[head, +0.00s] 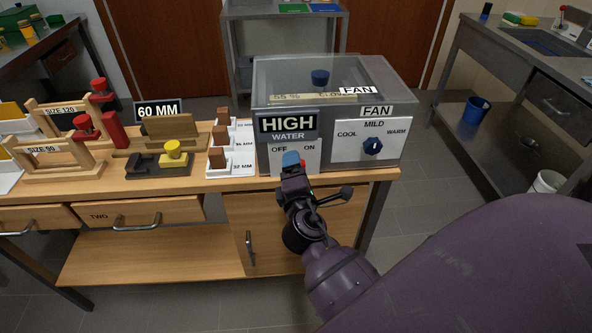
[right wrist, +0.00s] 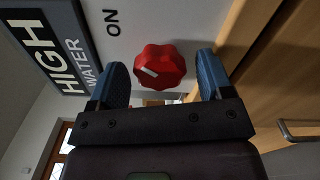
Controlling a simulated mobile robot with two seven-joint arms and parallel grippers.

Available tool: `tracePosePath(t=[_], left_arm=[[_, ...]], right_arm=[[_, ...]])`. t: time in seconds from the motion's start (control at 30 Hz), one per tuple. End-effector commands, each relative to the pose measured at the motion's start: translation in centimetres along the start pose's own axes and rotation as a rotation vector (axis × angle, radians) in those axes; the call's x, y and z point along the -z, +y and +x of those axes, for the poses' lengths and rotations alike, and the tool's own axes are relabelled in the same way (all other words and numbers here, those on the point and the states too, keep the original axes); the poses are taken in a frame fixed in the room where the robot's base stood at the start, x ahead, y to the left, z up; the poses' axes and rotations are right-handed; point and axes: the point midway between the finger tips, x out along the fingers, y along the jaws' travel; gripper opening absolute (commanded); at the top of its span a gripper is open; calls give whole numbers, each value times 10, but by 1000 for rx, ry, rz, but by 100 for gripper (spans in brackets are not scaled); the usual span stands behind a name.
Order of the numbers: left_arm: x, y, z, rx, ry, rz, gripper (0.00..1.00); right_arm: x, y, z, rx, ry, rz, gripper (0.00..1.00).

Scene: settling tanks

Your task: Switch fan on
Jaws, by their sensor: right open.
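The grey fan box (head: 400,75) stands at the right end of the wooden bench, with FAN signs on its lid and front. A white OFF/ON plate (head: 310,156) is on its front, below a HIGH WATER sign. A red knob (right wrist: 160,67) with a white mark shows in the right wrist view; the mark points roughly left in that picture. ON is readable there; OFF is hidden. My right gripper (head: 292,162) is open in front of the plate. Its blue fingers (right wrist: 163,80) are on either side of the knob, seemingly not touching it. The left gripper is out of view.
A dark blue dial (head: 372,146) marked COOL, MILD, WARM is right of the gripper, and another blue knob (head: 320,77) is on the box. Wooden racks and blocks (head: 172,150) fill the bench to the left.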

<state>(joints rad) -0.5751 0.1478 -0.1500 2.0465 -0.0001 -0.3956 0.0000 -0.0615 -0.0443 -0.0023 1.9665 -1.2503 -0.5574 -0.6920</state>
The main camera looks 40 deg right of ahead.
Motion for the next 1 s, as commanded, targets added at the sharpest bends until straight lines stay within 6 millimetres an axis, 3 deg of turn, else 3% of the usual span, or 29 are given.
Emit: tracePosePath(t=[0.17,0.6,0.8,1.0], left_arm=[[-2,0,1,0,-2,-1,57],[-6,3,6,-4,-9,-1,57],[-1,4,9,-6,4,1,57],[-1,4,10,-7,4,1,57]], right_arm=[[1,-2,-15,3,2,0,73],[0,-3,-88,6,0,-2,73],[0,-2,-104,3,1,0,73],[0,0,-108,0,0,0,73]])
